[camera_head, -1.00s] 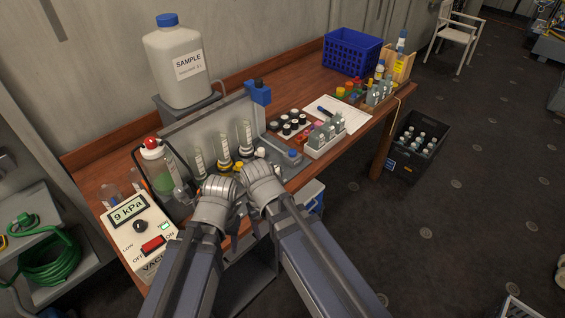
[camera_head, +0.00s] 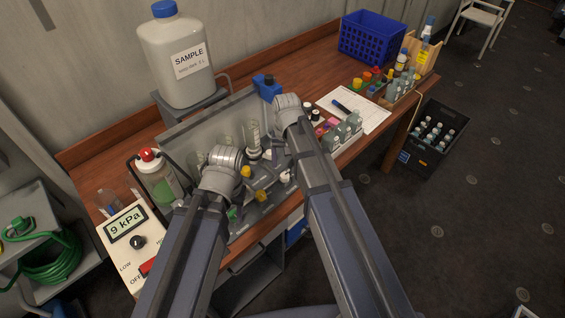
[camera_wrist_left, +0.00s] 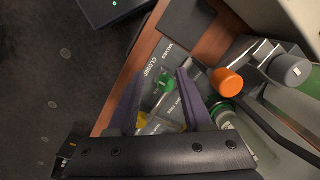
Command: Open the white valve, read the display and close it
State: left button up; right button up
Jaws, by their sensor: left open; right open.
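A white valve knob (camera_head: 285,176) shows at the front right of the grey valve rig, and another small white part (camera_head: 267,154) stands behind it. I cannot tell whether the white valve is open. Yellow knobs (camera_head: 260,196) and a green knob (camera_head: 232,212) sit to its left. The display (camera_head: 127,222) reads 9 kPa.
A red-capped bottle (camera_head: 157,178) stands left of the rig and a SAMPLE canister (camera_head: 175,55) behind it. A blue basket (camera_head: 373,37) is at the back. A black crate (camera_head: 430,140) stands on the floor.

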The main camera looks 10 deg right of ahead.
aim_at(285, 175)
jog(key=shift+w, duration=0.55)
pick_arm(q)
jog(key=shift+w, duration=0.5)
notch_tip(285, 175, down, 8)
jog(key=b, duration=0.8)
jog(key=shift+r, duration=0.1)
pick_arm(e)
notch_tip(285, 175, down, 8)
jog(key=shift+r, duration=0.1)
grip_shut()
